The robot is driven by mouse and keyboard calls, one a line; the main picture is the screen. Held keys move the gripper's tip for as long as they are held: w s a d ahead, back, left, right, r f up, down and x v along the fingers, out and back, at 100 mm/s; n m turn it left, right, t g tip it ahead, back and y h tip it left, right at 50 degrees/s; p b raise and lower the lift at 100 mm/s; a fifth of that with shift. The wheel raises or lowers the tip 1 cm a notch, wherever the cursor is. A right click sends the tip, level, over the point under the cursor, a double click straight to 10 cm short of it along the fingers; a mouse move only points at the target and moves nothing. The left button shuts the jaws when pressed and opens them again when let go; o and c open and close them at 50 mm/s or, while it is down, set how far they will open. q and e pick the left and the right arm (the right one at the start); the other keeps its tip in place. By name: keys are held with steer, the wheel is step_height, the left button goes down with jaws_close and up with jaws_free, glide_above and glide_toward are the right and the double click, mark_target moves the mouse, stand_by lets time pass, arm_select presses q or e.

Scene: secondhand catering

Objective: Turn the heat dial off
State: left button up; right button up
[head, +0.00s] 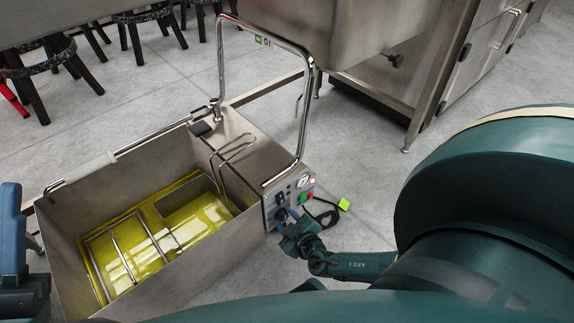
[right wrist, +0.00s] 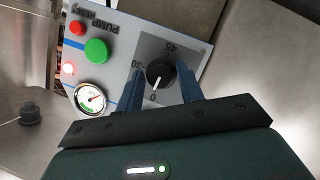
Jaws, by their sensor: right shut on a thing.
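The heat dial (right wrist: 160,73) is a round black knob on a grey control panel (head: 292,196) at the end of the steel fryer (head: 165,158). In the right wrist view it sits between the two blue fingers of my right gripper (right wrist: 161,88). Marks 0, 30 and 45 surround it, and its white pointer line appears to face the 0. My right gripper shows in the head view (head: 285,217) against the panel, shut on the dial. A blue finger and dark body of my left gripper (head: 12,228) show at the left edge; its jaw opening is not clear.
A metal frame (head: 305,115) rises above the fryer. Yellow oil (head: 195,215) fills the basin. Open floor lies to the right.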

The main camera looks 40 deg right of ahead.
steer(key=shift+n+h, duration=0.3)
steer(key=shift+n, duration=0.1)
steer(key=o, duration=0.8)
arm_select(q)
steer(key=shift+s, duration=0.15)
arm_select(e)
steer(key=shift+a, duration=0.1)
